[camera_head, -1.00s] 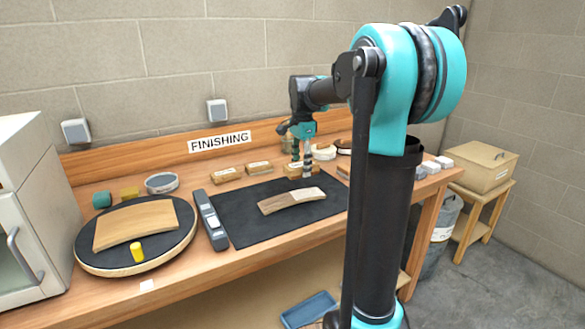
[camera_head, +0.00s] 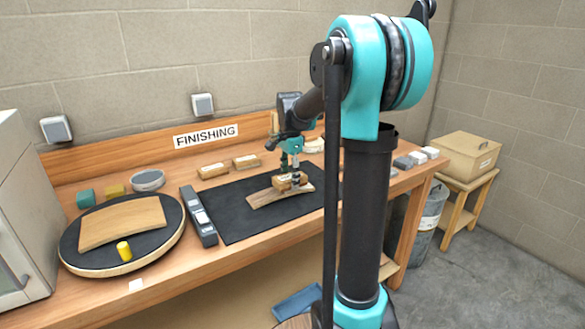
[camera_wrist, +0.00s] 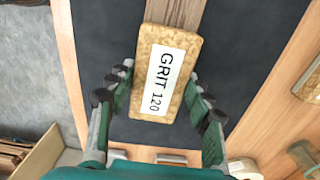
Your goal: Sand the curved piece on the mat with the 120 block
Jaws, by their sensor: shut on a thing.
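The curved piece (camera_head: 262,199), a pale wooden strip, lies on the black mat (camera_head: 235,228). One end of it shows beyond the block in the wrist view (camera_wrist: 176,12). My gripper (camera_head: 291,183) is shut on the 120 block (camera_head: 283,183), a tan block. Its label reads "GRIT 120" in the wrist view (camera_wrist: 150,60), where it sits between my fingers. The block is over the right part of the curved piece and looks to be on it or just above it; I cannot tell whether they touch. The block and fingers hide part of the piece.
Two similar labelled blocks, one on the left (camera_head: 212,170) and one on the right (camera_head: 245,161), lie behind the mat. A long grey tool (camera_head: 198,215) lies along the mat's left edge. Further left is a round turntable (camera_head: 70,262) with a wooden panel (camera_head: 122,222) and a yellow cylinder (camera_head: 124,251).

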